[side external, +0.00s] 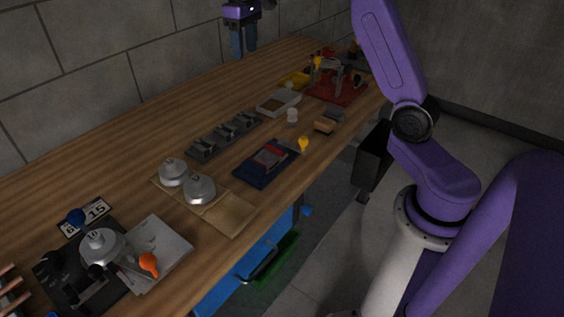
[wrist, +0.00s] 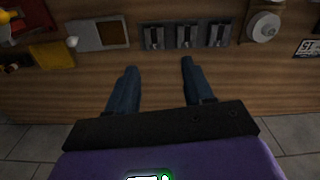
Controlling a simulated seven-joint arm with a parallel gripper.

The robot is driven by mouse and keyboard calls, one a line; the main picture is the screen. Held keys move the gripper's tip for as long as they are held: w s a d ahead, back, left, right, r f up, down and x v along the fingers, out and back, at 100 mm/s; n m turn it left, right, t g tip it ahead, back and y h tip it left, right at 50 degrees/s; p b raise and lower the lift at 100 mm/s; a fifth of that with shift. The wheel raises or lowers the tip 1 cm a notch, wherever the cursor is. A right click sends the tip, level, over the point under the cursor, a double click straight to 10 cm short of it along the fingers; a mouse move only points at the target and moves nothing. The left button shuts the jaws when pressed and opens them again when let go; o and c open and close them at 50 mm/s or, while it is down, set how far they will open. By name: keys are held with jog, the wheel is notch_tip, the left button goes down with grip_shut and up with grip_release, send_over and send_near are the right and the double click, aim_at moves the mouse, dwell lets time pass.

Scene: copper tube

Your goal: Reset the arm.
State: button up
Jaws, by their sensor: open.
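My gripper (side external: 243,40) hangs high over the back edge of the bench at the top of the side external view, pointing down. In the wrist view its two blue-grey fingers (wrist: 156,82) are spread apart with nothing between them, and bare wood shows in the gap.
The wooden bench (side external: 110,150) carries a dark clamp rack (side external: 224,137), a grey tray (side external: 278,101), a navy tray (side external: 266,163), round silver pieces (side external: 199,189) and a red mat (side external: 338,88). The bench's back strip by the wall is mostly clear.

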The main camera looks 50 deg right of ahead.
jog(key=s+a+f+n, duration=0.3)
jog(key=s+a+n, duration=0.3)
jog(key=s+a, duration=1.05)
jog(key=s+d+f+n, duration=0.2)
jog(key=s+f, duration=0.1)
jog(key=s, duration=0.8)
jog(key=s+d+f+n, duration=0.1)
jog(key=s+f+n, duration=0.2)
jog(key=s, duration=0.8)
jog(key=shift+s+d+f, duration=0.2)
jog(key=shift+d+f, duration=0.15)
jog(key=shift+d, duration=0.05)
